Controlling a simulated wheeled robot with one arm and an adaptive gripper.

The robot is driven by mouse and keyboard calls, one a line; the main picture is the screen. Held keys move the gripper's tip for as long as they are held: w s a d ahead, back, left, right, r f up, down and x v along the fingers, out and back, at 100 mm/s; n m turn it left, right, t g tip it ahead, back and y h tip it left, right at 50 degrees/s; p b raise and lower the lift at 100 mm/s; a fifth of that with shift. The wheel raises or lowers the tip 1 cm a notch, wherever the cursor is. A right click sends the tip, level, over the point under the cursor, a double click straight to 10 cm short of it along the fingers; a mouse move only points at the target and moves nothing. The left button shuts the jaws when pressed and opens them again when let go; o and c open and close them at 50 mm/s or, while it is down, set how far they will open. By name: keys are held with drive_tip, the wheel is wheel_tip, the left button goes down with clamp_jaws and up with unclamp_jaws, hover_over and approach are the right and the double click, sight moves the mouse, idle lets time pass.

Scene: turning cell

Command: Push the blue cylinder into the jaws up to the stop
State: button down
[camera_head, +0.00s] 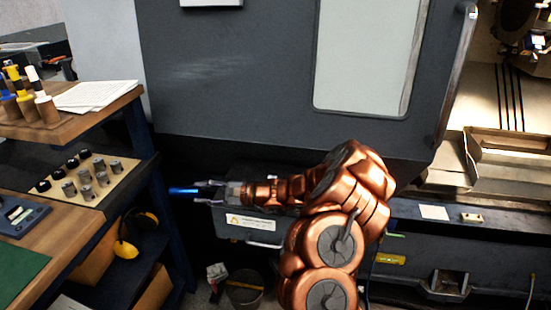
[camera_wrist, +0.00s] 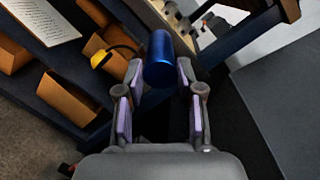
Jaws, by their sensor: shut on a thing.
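The blue cylinder (camera_head: 183,190) is held in the fingertips of my gripper (camera_head: 208,191) in the head view. It points left, with most of its length beyond the fingers. In the wrist view the blue cylinder (camera_wrist: 158,58) lies between the two fingertips of my gripper (camera_wrist: 160,82). The fingers are shut on it. A dark round part (camera_head: 515,18), perhaps the chuck, shows at the upper right of the head view, far from the cylinder. I cannot make out its jaws or stop.
A wooden-topped bench (camera_head: 70,265) stands at the left, with a board of small grey and black parts (camera_head: 85,178). Yellow ear defenders (camera_head: 126,249) hang below it. The grey machine door (camera_head: 240,90) stands behind my arm. The machine interior is open at the right.

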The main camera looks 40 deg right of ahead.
drive_tip(key=s+d+r+m+t+h+b, duration=0.1)
drive_tip(key=s+d+r+m+b, duration=0.15)
drive_tip(key=d+m, duration=0.8)
drive_tip(key=s+d+r+m+t+h+b, duration=0.1)
drive_tip(key=s+d+m+b, duration=0.15)
drive_tip(key=d, duration=1.45)
drive_tip(key=shift+m, duration=0.3)
drive_tip(key=shift+s+a+f+b, duration=0.1)
drive_tip(key=shift+s+f+b, duration=0.1)
drive_tip(key=shift+f+b, duration=0.8)
drive_tip(key=shift+s+f+b, duration=0.2)
drive_tip(key=shift+f+b, duration=0.5)
drive_tip(key=shift+f, duration=1.75)
drive_tip(key=shift+f, duration=0.15)
drive_tip(key=c, duration=0.7)
unclamp_jaws()
drive_tip(key=shift+o, duration=0.2)
drive_tip(key=shift+f, duration=0.1)
drive_tip(key=shift+s, duration=0.1)
drive_tip(key=v, duration=1.2)
